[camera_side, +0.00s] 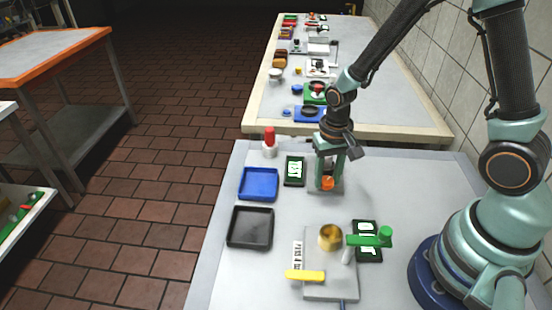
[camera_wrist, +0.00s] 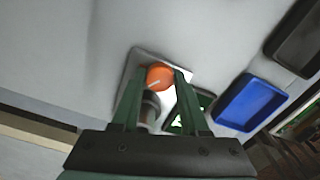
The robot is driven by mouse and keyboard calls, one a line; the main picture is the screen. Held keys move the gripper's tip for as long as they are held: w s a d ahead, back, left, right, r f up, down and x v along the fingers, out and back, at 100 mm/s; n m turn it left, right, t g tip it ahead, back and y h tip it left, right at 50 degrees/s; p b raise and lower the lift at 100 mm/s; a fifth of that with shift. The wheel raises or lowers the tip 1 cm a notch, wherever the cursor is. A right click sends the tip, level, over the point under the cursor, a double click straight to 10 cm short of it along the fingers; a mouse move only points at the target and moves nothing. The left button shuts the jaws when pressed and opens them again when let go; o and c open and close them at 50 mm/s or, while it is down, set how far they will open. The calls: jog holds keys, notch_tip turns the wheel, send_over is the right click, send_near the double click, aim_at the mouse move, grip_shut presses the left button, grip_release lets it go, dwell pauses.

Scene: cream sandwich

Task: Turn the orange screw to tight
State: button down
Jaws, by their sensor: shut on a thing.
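The orange screw (camera_wrist: 159,77) has a round cap with a pale line on it, and it sits on a light grey base plate (camera_wrist: 139,58). In the side view the orange screw (camera_side: 327,184) shows low between my fingers. My gripper (camera_side: 328,181) points down over the plate, its fingers on either side of the cap. In the wrist view my gripper (camera_wrist: 159,78) is shut on the orange screw. A grey cylinder below the cap is partly hidden by my fingers.
A green-framed card (camera_side: 294,171) lies just left of the plate. A blue tray (camera_side: 258,184) and black tray (camera_side: 250,228) lie further left. A red-topped white object (camera_side: 269,143) stands behind. A brass cup (camera_side: 330,237) and green handle (camera_side: 370,240) stand in front.

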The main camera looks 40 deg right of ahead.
aim_at(326, 181)
jog(key=m, duration=0.5)
jog(key=shift+m, duration=0.3)
jog(key=m, duration=0.4)
jog(key=shift+w+m, duration=0.1)
jog(key=shift+m, duration=0.2)
jog(key=shift+c, duration=2.1)
grip_release()
notch_tip(326, 181, up, 12)
jog(key=shift+r, duration=0.1)
